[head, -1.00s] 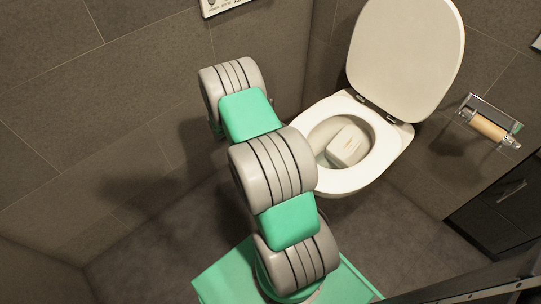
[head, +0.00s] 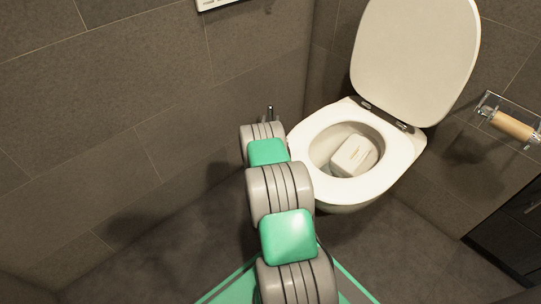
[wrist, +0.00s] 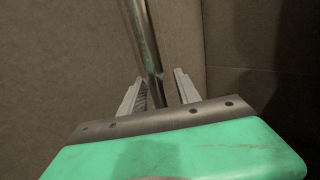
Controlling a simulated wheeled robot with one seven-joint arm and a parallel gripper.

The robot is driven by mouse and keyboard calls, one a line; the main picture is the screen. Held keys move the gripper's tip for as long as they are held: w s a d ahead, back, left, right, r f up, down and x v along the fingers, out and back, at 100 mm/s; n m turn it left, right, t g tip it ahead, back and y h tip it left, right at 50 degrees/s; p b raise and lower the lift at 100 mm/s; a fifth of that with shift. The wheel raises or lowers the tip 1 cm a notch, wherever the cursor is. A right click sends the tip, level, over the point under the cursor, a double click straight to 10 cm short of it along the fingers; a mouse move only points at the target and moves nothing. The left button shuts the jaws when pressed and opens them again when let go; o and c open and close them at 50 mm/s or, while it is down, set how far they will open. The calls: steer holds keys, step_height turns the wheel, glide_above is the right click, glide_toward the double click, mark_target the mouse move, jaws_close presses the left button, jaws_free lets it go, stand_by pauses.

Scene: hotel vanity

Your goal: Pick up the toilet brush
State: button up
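The toilet brush shows as a shiny metal handle (wrist: 143,40) in the wrist view. It runs from the top edge down between the two fingers of my gripper (wrist: 158,92). The fingers are open, one on each side of the handle, with a gap visible to the right finger; I cannot tell whether the left one touches it. In the head view only the thin top of the handle (head: 270,112) shows, just behind the end of my arm by the wall. The brush's lower part and holder are hidden.
The toilet (head: 385,175) stands right of my arm, lid raised, with a whitish block-like object (head: 354,156) inside the bowl. A paper roll (head: 513,125) hangs on the right wall. Tiled walls (head: 120,110) enclose the left and back. Floor at the left is clear.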

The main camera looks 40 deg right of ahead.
jaws_close()
stand_by(0.3)
stand_by(0.3)
